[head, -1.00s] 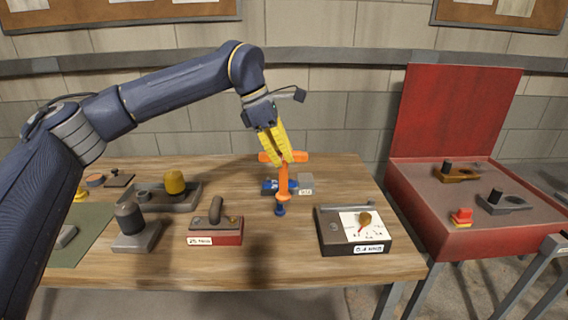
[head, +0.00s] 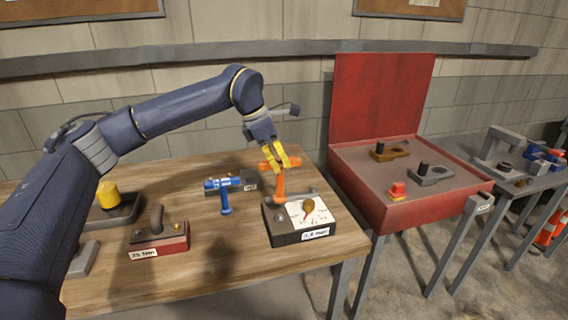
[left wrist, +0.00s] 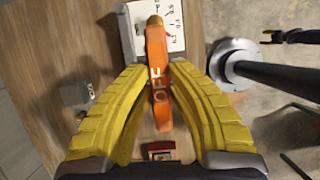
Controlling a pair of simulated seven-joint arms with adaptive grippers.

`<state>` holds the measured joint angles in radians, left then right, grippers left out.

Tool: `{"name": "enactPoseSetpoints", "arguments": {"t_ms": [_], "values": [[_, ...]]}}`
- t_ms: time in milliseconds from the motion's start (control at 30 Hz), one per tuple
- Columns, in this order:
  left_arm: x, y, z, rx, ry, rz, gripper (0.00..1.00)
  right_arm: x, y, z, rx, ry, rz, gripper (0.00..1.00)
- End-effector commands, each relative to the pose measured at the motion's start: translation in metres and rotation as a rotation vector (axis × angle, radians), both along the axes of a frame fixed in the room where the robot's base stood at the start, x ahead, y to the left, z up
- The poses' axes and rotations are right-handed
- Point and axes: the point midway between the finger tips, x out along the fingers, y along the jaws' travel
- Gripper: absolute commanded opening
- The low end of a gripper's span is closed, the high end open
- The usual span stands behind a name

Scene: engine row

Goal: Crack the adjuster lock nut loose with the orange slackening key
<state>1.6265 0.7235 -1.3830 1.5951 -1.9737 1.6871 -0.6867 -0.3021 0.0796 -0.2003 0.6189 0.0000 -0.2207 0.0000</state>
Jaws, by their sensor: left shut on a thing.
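My left gripper (head: 284,161), with yellow fingers, is shut on the orange T-shaped slackening key (head: 279,186). The key hangs shaft down, its crossbar at the fingers, and its lower end overlaps the back of the gauge box in the head view. I cannot tell whether it touches the box. In the left wrist view the key (left wrist: 158,85) runs between the yellow fingers (left wrist: 162,85) and bears the word OFF. I cannot make out the adjuster lock nut. My right gripper is not in view.
The gauge box (head: 297,237) stands at the bench's right end, with a blue T-shaped key (head: 225,198) to its left. An open red case (head: 360,192) stands to the right. A further table at far right holds a grey frame (head: 496,150).

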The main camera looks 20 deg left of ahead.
Motion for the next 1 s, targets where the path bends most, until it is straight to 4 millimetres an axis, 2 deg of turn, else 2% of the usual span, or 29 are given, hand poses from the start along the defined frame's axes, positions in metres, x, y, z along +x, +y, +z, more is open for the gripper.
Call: {"name": "enactPoseSetpoints", "arguments": {"t_ms": [267, 567, 1000], "values": [[0.002, 0.0, 0.002, -0.006, 0.002, 0.029, 0.0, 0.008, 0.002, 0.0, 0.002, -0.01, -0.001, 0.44], [0.002, 0.0, 0.001, -0.005, 0.003, 0.028, 0.0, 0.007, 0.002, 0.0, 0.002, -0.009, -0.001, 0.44], [0.001, 0.0, -0.018, -0.006, 0.004, 0.028, 0.0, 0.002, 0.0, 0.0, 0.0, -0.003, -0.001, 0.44]]}}
